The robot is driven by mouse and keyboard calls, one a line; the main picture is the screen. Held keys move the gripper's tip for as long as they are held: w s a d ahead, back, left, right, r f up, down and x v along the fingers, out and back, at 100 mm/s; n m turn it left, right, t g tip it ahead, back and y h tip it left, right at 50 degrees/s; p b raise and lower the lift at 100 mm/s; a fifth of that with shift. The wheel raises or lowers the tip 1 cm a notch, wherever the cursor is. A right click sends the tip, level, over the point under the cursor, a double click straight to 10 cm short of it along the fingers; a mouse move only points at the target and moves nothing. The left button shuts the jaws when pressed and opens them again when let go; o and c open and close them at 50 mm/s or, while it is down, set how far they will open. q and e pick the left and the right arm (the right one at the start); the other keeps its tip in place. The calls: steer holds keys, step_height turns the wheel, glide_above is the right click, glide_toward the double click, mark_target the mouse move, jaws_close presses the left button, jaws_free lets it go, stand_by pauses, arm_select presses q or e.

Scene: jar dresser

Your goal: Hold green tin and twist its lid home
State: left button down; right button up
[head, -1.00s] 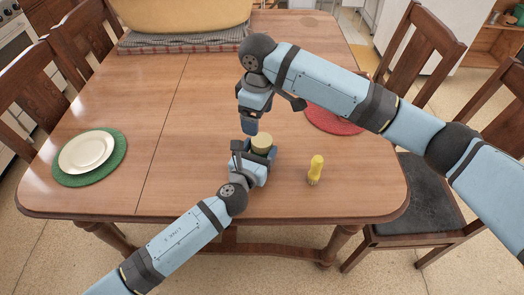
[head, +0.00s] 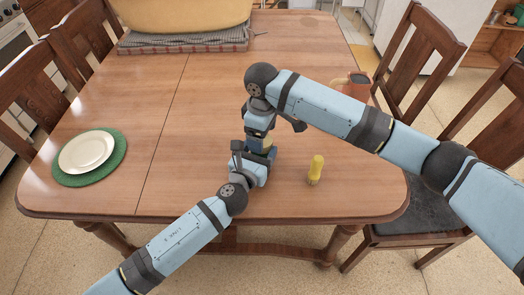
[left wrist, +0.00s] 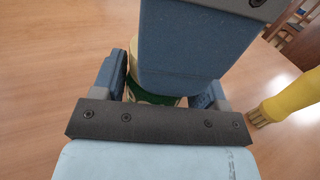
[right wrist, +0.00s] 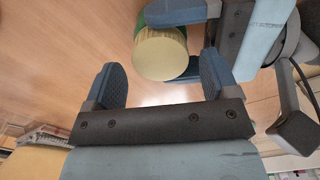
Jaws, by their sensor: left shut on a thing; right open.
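The green tin (left wrist: 150,98) stands on the table, with my left gripper (head: 254,160) shut around its body. Its cream lid (right wrist: 160,58) is on top; its flat face and ribbed side show in the right wrist view. A sliver of the lid (head: 268,141) shows in the head view. My right gripper (right wrist: 163,76) is open, with its fingers pointing down just above the lid. I cannot tell whether the lid is fully between the fingers. In the left wrist view my right gripper hides most of the lid. How tightly the lid sits cannot be seen.
A white plate (head: 87,152) on a green mat (head: 118,168) lies at the left. A large yellow container on a checked cloth (head: 180,42) is at the back. An orange-brown object (head: 358,84) shows behind my right arm.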

steer(key=shift+f, duration=0.95)
steer(key=c, duration=0.9)
steer(key=m, duration=0.3)
steer(key=shift+m, duration=0.3)
steer(key=o, duration=1)
steer(key=shift+r, duration=0.1)
